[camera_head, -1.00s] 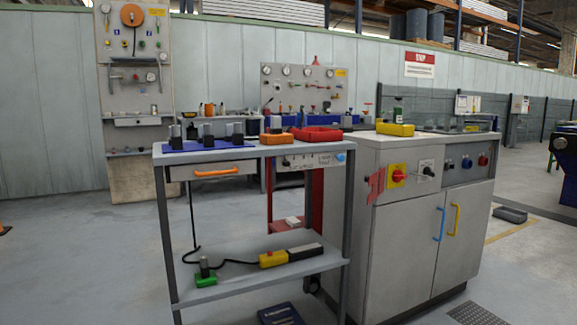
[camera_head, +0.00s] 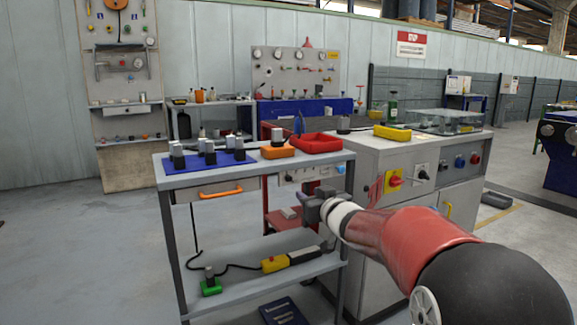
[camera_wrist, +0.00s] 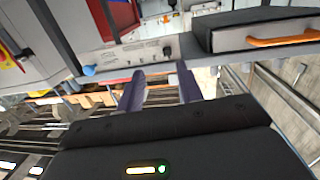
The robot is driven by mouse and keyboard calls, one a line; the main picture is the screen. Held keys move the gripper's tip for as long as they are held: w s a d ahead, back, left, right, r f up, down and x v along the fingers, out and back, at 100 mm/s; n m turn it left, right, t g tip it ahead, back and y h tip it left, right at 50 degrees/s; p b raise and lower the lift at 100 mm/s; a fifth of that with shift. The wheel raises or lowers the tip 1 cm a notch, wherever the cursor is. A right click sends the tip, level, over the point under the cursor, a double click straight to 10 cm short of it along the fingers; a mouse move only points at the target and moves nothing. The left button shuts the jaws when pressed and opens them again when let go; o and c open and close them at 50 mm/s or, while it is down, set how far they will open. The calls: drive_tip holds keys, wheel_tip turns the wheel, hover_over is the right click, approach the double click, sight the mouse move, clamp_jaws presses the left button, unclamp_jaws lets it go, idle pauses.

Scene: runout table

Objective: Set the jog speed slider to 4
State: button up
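The jog speed slider cannot be clearly made out. A pale control panel (camera_head: 292,176) sits under the tabletop, right of the orange-handled drawer, with small controls and a blue knob (camera_head: 341,169) at its right end. In the wrist view the panel (camera_wrist: 125,56) appears inverted, with a dark knob (camera_wrist: 166,52) and the blue knob (camera_wrist: 89,70); its scale is unreadable.
The workbench (camera_head: 190,179) carries a blue mat with dark blocks, an orange tray (camera_head: 278,152) and a red tray (camera_head: 316,144). The drawer's orange handle (camera_head: 221,191) juts out left of the panel. A grey cabinet (camera_head: 375,160) with a red rotary switch (camera_head: 395,181) adjoins on the right.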

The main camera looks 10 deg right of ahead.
sight(290, 179)
drive_tip(key=w+a, duration=0.1)
drive_tip(key=w, duration=0.2)
drive_tip(key=w+a+y, duration=0.1)
drive_tip(key=w, duration=0.2)
drive_tip(key=w+a+y+p, duration=0.1)
drive_tip(key=w, duration=0.2)
drive_tip(key=shift+w+r+n, duration=0.2)
drive_tip(key=shift+r+n, duration=0.1)
drive_tip(key=shift+n, duration=0.1)
clamp_jaws()
